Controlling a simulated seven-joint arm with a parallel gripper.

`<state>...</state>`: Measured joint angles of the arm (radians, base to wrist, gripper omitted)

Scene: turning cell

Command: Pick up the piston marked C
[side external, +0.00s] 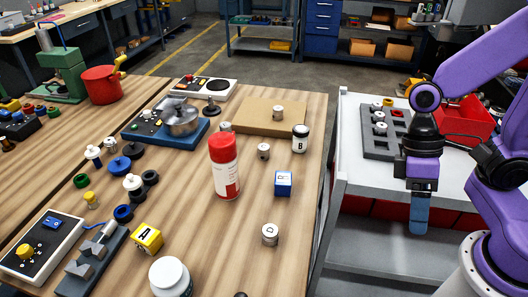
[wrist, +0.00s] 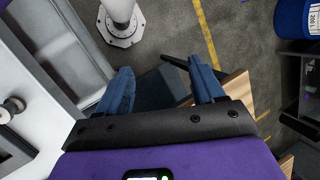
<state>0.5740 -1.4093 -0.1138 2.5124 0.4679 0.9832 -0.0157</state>
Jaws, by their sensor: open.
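Several small silver, piston-like cylinders stand on the wooden table in the side external view. One cylinder (side external: 270,235) is near the front right with a dark letter that looks like D. Another cylinder (side external: 264,151) is farther back with a mark too small to read. A third cylinder (side external: 278,113) stands on a brown board. I cannot tell which is marked C. My gripper (side external: 419,228) points down, right of the table and well apart from the cylinders. In the wrist view its blue fingers (wrist: 164,85) are apart with nothing between them; no cylinder shows there.
A red-capped bottle (side external: 225,170), a blue cube (side external: 283,184), a jar marked B (side external: 300,140) and a yellow cube marked A (side external: 147,238) stand around the cylinders. A grey tray (side external: 372,146) and red bin (side external: 465,120) are on the white bench. A gap separates table and bench.

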